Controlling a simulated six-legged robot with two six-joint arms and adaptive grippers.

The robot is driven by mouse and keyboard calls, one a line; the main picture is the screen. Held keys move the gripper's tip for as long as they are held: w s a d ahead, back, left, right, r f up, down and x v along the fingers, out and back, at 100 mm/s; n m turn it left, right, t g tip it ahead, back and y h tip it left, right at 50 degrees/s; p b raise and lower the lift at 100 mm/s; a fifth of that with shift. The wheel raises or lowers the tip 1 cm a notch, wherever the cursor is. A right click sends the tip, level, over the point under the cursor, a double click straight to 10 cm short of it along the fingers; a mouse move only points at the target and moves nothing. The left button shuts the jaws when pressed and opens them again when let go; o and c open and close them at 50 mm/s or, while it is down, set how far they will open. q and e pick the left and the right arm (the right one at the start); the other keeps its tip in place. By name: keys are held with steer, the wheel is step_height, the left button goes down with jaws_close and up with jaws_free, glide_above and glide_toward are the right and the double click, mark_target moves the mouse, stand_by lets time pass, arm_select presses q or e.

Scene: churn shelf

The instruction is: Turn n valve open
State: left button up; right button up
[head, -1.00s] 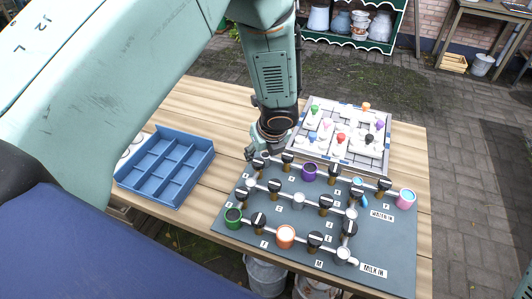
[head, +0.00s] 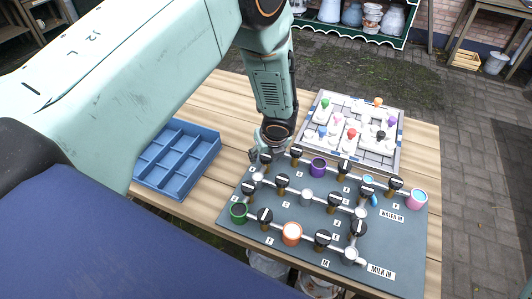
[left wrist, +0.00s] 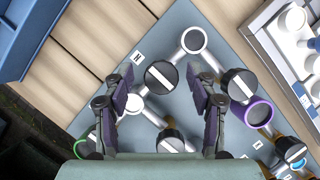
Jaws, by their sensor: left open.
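The N valve is a round black knob with a white stripe (left wrist: 161,75), beside the label N (left wrist: 137,57) in the left wrist view. Its stripe lies across the line of the grey pipe under it. In the head view the knob (head: 265,158) is at the board's far left corner. My left gripper (left wrist: 160,88) is open, its fingers on either side of the knob in the left wrist view, with nothing held. In the head view the left gripper (head: 262,144) is just above that corner. I cannot tell whether the fingers touch the knob. My right gripper is not in view.
The dark board (head: 405,262) carries several more black knobs, pipes and coloured cups. A purple-rimmed cup (left wrist: 259,114) and another knob (left wrist: 239,84) stand close right of the fingers. A blue divided tray (head: 178,158) lies left, a white puzzle board (head: 385,160) behind.

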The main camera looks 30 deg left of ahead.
arm_select(q)
steer(key=shift+s+d+r, duration=0.2)
steer(key=shift+d+r, duration=0.05)
steer(key=shift+d, duration=0.15)
steer(key=shift+c, duration=0.9)
steer(key=shift+w+a+f, duration=0.2)
steer(key=shift+a+f, duration=0.05)
steer(key=shift+a, duration=0.15)
steer(key=c, duration=0.4)
steer(key=shift+d+r, duration=0.1)
steer(key=shift+d, duration=0.15)
steer(key=c, duration=0.6)
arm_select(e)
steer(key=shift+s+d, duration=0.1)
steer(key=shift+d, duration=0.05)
arm_select(q)
steer(key=shift+s+a, duration=0.1)
